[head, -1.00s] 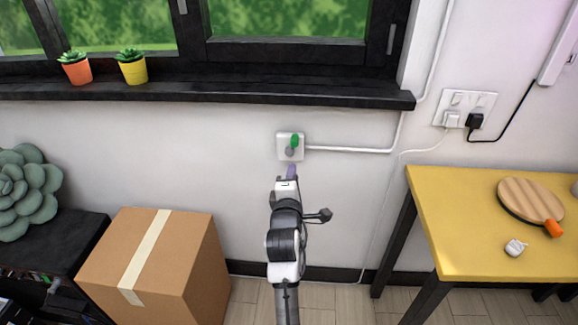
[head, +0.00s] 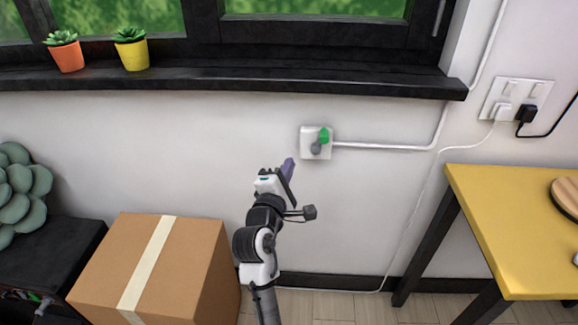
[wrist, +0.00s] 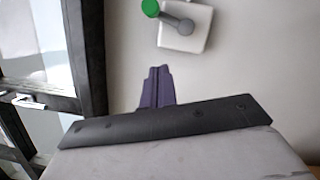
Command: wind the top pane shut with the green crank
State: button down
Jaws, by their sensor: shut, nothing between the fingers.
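The green crank (head: 324,135) is a green knob on a grey arm, mounted on a white wall box (head: 306,142) below the window sill. In the wrist view the green knob (wrist: 150,8) is at the top, with its grey arm running right across the white box (wrist: 197,32). My gripper (head: 288,168) is below and left of the crank, apart from it. Its purple fingers (wrist: 157,87) are together with nothing between them. Only the lower part of the window (head: 312,8) shows in the head view; the top pane cannot be made out there.
A black sill (head: 220,86) runs above, with an orange pot (head: 68,56) and a yellow pot (head: 132,54). A cardboard box (head: 185,270) stands at lower left. A yellow table (head: 500,230) is at right. White conduit (head: 385,147) runs right from the wall box.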

aim_at(316, 145)
jog(key=shift+w+d+r+p, duration=0.3)
jog(key=shift+w+d+p, duration=0.1)
jog(key=shift+w+d, duration=0.65)
jog(key=shift+w+d+r+p, duration=0.35)
jog(key=shift+w+d, duration=0.35)
jog(key=shift+w, duration=0.55)
jog(key=shift+w+d+r+p, duration=0.3)
jog(key=shift+w+d+p, duration=0.1)
jog(key=shift+w+d, duration=0.65)
jog(key=shift+w+a+r, duration=0.1)
jog(key=d+m+p, duration=0.1)
jog(key=m, duration=0.1)
jog(key=shift+m+g+p, duration=0.3)
jog(key=shift+g+p, duration=0.1)
jog(key=shift+d, duration=0.1)
